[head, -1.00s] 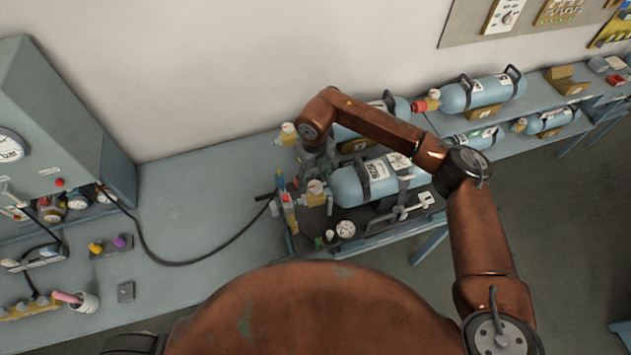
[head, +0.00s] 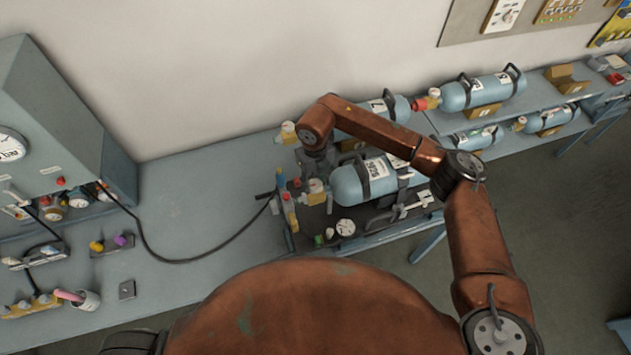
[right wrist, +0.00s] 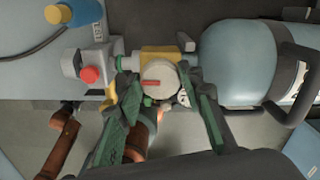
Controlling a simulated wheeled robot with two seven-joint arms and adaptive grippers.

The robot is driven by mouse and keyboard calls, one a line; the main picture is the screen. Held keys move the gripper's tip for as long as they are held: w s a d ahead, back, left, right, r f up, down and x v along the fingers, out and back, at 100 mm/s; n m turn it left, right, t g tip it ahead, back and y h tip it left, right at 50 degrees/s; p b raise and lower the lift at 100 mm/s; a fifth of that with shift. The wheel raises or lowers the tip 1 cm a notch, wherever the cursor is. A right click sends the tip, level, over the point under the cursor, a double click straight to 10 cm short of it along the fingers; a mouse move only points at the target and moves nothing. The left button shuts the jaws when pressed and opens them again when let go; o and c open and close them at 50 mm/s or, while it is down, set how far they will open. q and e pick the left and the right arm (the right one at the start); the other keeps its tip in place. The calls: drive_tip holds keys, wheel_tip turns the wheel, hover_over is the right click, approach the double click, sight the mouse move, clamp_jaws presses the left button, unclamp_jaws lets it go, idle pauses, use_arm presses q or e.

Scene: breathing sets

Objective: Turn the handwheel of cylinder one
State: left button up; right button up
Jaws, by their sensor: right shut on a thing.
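My left gripper is out of view.
Other cylinders (head: 482,92) lie behind and to the right. A red-knobbed connector (right wrist: 90,74) sits close left of the valve. A black hose (head: 180,262) runs left across the bench (head: 200,190) to a gauge cabinet (head: 60,110). Bare bench lies left of the stand.

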drive_tip(key=shift+c, duration=1.1)
drive_tip(key=shift+f+n+b, duration=0.1)
drive_tip(key=shift+n+b, duration=0.4)
drive_tip(key=shift+b, duration=0.25)
drive_tip(key=n+b, duration=0.5)
drive_tip(key=b, duration=0.1)
drive_tip(key=shift+f+n+b, duration=0.1)
drive_tip(key=shift+n+b, duration=0.2)
drive_tip(key=shift+b, duration=0.05)
drive_tip(key=n+b, duration=0.2)
drive_tip(key=n, duration=0.1)
drive_tip(key=shift+b, duration=0.3)
drive_tip(key=shift+r+n+b, duration=0.25)
drive_tip(key=shift+n+b, duration=0.5)
drive_tip(key=shift+n, duration=0.45)
